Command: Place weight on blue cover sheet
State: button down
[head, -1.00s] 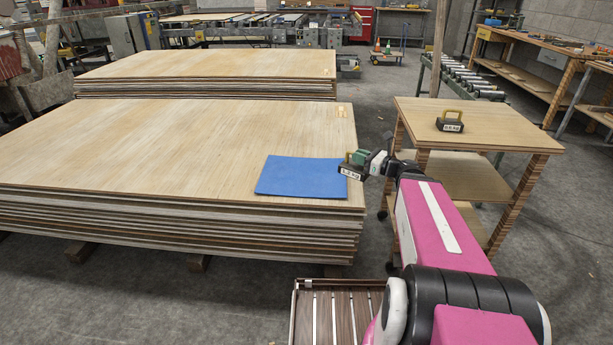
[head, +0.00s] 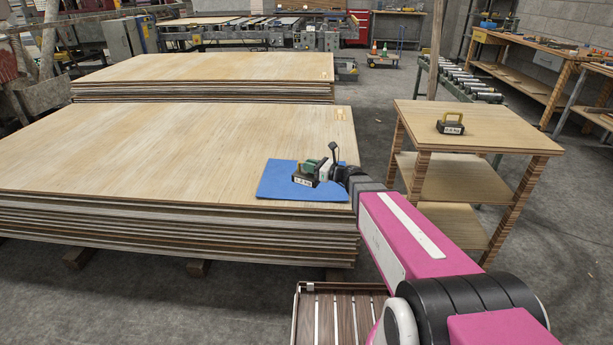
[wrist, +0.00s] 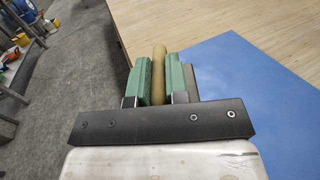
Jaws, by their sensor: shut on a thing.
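The blue cover sheet (head: 280,182) lies flat on the front right corner of the near veneer stack. My gripper (head: 312,168) is over the sheet and shut on the handle of a dark weight (head: 306,181) with a white label. In the wrist view my green fingers (wrist: 158,80) close on both sides of the yellow-brown handle (wrist: 159,62). The sheet (wrist: 250,85) fills the right of that view. The weight's body is mostly hidden there. I cannot tell whether the weight touches the sheet.
A second labelled weight (head: 451,127) with a yellow handle stands on a wooden trolley (head: 500,140) at the right. The near veneer stack (head: 150,150) has a wide bare top left of the sheet. Another stack (head: 210,68) lies behind it. Grey floor separates stack and trolley.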

jog(key=shift+w+a+f, duration=0.4)
jog(key=shift+w+f, duration=1.4)
jog(key=shift+w, duration=0.1)
jog(key=shift+w+a+f, duration=0.35)
jog(key=shift+w+f, duration=1.4)
jog(key=shift+w, duration=0.1)
jog(key=shift+w+a+f, duration=0.4)
jog(key=shift+w+f, duration=1.4)
jog(key=shift+w, duration=0.1)
jog(key=shift+f, duration=0.15)
jog(key=c, duration=1.1)
grip_release()
